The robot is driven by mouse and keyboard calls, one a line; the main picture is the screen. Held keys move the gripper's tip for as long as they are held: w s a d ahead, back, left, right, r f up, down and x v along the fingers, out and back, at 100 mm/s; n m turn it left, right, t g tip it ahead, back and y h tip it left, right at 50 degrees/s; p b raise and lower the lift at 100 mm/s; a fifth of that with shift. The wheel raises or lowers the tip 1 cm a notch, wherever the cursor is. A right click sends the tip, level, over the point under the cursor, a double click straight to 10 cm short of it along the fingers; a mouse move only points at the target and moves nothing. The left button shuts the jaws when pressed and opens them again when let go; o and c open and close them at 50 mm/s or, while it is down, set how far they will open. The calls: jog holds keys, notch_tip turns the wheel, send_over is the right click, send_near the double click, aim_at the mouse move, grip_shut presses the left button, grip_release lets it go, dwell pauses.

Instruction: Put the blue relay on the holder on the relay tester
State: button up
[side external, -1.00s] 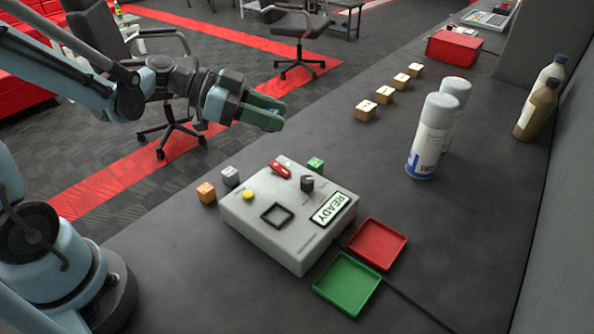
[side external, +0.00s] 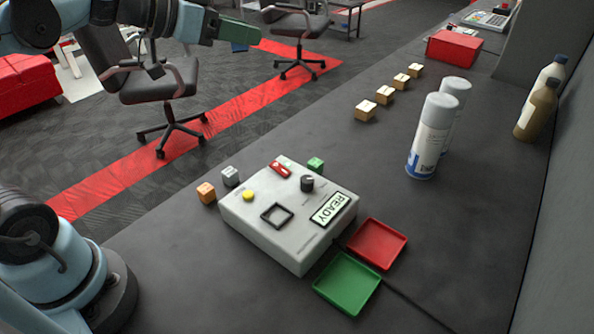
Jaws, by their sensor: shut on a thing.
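The relay tester (side external: 290,207) is a pale grey box on the dark bench, with its display reading READY. Its holder (side external: 265,217), a black square frame on the top face, looks empty. My gripper (side external: 246,32) is high at the top left, well above and behind the tester, seen from the side with its green fingers shut. The fingers hide what is between them. I take the held thing to be the blue relay, since no blue relay shows on the bench, but I cannot see its colour.
Orange (side external: 206,193), grey (side external: 230,176) and green (side external: 316,164) cubes sit by the tester. Red (side external: 377,243) and green (side external: 347,282) trays lie at its right. Spray cans (side external: 428,140), several wooden blocks (side external: 366,111) and bottles (side external: 537,110) stand farther back.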

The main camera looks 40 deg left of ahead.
jog(key=w+d+f+m+g+h, duration=0.1)
jog(key=d+f+m+h, duration=0.1)
jog(key=f, duration=0.3)
jog(key=w+d+f+m+g+h, duration=0.1)
jog(key=f+m+h, duration=0.1)
jog(key=f+h, duration=0.1)
jog(key=shift+d+f+m+g, duration=0.3)
jog(key=shift+d+f+m, duration=0.1)
jog(key=shift+f, duration=0.5)
jog(key=s+d+f+m+g+h, duration=0.1)
jog(key=f, duration=0.1)
jog(key=s+d+f+m+g+h, duration=0.1)
jog(key=f+m+g, duration=0.1)
jog(key=f, duration=0.1)
jog(key=s+d+f+m+g+h, duration=0.1)
jog(key=s+f, duration=0.1)
jog(key=shift+d+f+m, duration=0.1)
jog(key=shift+f+m, duration=0.2)
jog(key=shift+f, duration=0.05)
grip_shut()
jog(key=shift+s+d+f+m+g, duration=0.15)
jog(key=shift+s+f+m+g, duration=0.2)
jog(key=shift+s+g, duration=0.2)
jog(key=shift+f, duration=0.1)
send_over(253, 167)
notch_tip(253, 167, down, 7)
jog(key=shift+r, duration=0.1)
jog(key=shift+f, duration=1.85)
